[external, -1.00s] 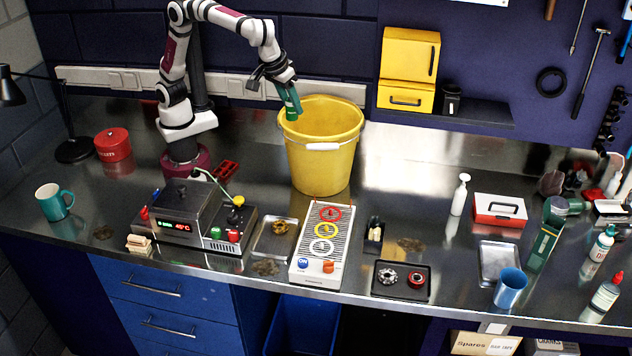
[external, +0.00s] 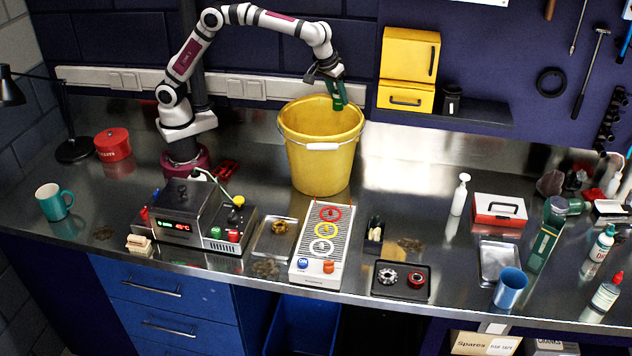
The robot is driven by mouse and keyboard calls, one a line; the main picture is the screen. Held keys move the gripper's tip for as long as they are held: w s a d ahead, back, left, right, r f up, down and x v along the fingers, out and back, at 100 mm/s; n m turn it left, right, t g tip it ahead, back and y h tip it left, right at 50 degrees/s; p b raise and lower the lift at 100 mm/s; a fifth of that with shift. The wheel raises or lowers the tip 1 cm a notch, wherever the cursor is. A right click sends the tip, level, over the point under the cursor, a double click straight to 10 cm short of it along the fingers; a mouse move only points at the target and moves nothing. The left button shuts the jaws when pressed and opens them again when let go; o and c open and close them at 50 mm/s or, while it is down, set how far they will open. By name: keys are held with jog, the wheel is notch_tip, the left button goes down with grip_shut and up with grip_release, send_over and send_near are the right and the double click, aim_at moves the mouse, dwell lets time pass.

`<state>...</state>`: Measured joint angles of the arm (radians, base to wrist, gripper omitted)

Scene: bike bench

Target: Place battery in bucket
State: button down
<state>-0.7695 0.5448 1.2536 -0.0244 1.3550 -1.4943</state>
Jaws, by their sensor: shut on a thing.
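The yellow bucket (external: 315,165) stands upright at the back middle of the bench, with its white-gripped handle hanging at the front. My gripper (external: 336,82) points down above the right back part of the bucket's rim. It is shut on a green object, which I take to be the battery (external: 340,96). The battery hangs roughly upright, its lower end at about the height of the rim in the picture. I cannot tell whether that end is inside the bucket mouth. The bucket's floor is hidden.
A soldering station (external: 190,215), a white panel with coloured rings (external: 322,245) and a black tray (external: 402,281) stand in front. A yellow cabinet (external: 408,70) and dark shelf (external: 470,112) are on the wall to the right.

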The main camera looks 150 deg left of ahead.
notch_tip(320, 180, down, 24)
jog(key=shift+r, duration=0.25)
jog(key=shift+f, duration=0.1)
jog(key=c, duration=0.8)
grip_release()
jog(key=shift+o, duration=0.2)
jog(key=a+r+v, duration=0.1)
jog(key=a+v, duration=0.1)
jog(key=v, duration=0.9)
jog(key=shift+s+r, duration=0.15)
jog(key=shift+r, duration=0.25)
